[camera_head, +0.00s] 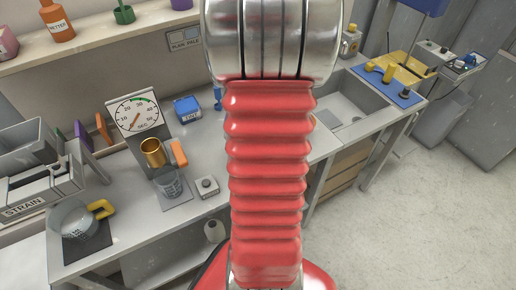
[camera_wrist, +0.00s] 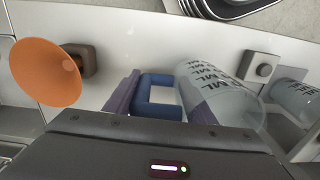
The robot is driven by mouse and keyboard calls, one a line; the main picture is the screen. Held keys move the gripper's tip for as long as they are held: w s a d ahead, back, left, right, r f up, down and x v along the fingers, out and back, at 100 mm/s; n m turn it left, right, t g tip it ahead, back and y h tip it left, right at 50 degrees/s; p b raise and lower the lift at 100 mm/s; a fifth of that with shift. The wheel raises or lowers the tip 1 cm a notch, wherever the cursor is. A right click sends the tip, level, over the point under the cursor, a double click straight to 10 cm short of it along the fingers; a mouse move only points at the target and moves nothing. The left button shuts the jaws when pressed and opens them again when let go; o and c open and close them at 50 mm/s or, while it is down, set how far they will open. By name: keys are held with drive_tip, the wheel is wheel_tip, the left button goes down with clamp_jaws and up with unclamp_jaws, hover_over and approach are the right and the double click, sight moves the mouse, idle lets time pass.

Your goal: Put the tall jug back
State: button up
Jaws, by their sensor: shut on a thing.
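In the wrist view a tall clear jug (camera_wrist: 222,92) with dark ML print has a blue handle (camera_wrist: 143,96). My gripper (camera_wrist: 160,105) is shut on that handle, its fingers on either side. The jug appears slanted in this picture; I cannot tell if it is upright. What lies under it is hidden. In the head view my red arm hides my gripper and the held jug.
A second clear marked jug (camera_wrist: 294,97) is to the right, under a brass cup (camera_head: 153,152) by the dial (camera_head: 137,114). A knob box (camera_head: 207,187) is beside it. An orange cone (camera_wrist: 42,72) is left. A yellow-handled jug (camera_head: 75,222) stands front left.

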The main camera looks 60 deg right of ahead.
drive_tip(key=shift+f, duration=0.1)
drive_tip(key=shift+f, duration=1.8)
drive_tip(key=o, duration=1.7)
drive_tip(key=shift+c, duration=0.2)
wheel_tip(320, 180, up, 12)
drive_tip(key=shift+s+d+r, duration=0.1)
